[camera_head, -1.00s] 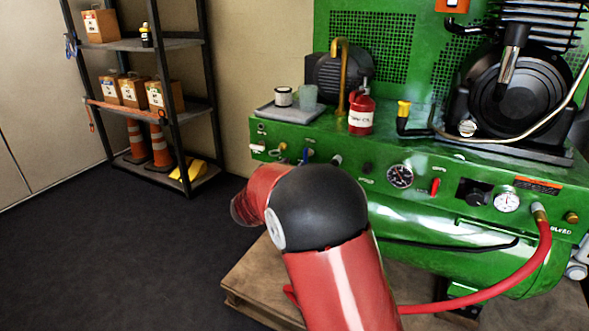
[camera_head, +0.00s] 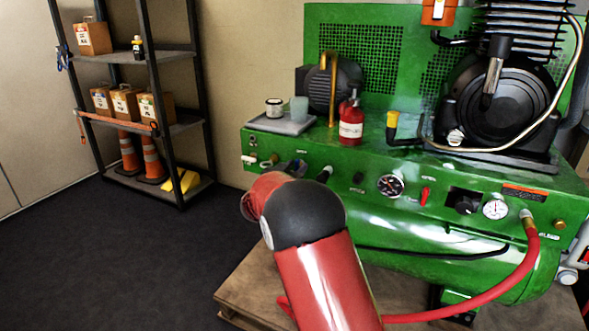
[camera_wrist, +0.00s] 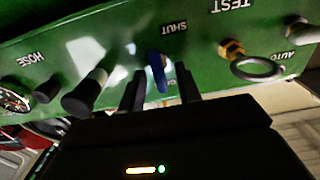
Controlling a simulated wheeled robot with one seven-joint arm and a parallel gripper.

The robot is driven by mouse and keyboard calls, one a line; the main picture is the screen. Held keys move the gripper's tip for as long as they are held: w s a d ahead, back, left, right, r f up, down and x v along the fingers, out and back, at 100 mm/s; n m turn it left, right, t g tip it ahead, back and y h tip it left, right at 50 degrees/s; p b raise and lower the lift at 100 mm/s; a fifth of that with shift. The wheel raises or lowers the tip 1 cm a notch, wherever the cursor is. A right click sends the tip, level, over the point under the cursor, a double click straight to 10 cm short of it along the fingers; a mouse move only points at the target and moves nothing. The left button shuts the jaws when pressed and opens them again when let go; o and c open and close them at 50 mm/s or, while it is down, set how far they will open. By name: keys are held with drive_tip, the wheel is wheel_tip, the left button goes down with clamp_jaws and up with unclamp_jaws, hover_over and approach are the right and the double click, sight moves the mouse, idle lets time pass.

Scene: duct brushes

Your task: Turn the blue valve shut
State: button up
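The blue valve (camera_wrist: 156,70) shows in the wrist view as a blue lever handle on the green panel, near the label SHUT. My gripper (camera_wrist: 161,78) is open, with one dark finger on each side of the handle. A gap shows on both sides, wider on the right, so the fingers do not appear to press on it. How deep the handle sits between them is hard to tell. In the head view my gripper (camera_head: 291,166) is a small dark shape at the panel's left part, partly behind my red arm, and it largely covers the valve.
A brass-stemmed ring (camera_wrist: 256,67) and a black knob (camera_wrist: 84,95) flank the valve in the wrist view. In the head view a grey tray (camera_head: 281,125) and a red bottle (camera_head: 351,122) stand on the green machine above. A red hose (camera_head: 505,286) curves below.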

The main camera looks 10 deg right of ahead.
clamp_jaws()
drive_tip(key=shift+f+m+b, duration=0.1)
drive_tip(key=shift+m+b, duration=0.2)
drive_tip(key=shift+b, duration=0.05)
drive_tip(key=m+b, duration=0.2)
drive_tip(key=shift+f+m+b, duration=0.15)
drive_tip(key=shift+m+b, duration=0.15)
drive_tip(key=shift+m, duration=0.1)
drive_tip(key=shift+s+d+f+m+b, duration=0.1)
drive_tip(key=shift+m+b, duration=2.5)
drive_tip(key=shift+m, duration=1)
drive_tip(key=shift+s+d+m+b, duration=0.1)
drive_tip(key=shift+m+b, duration=2.45)
drive_tip(key=shift+m, duration=1.05)
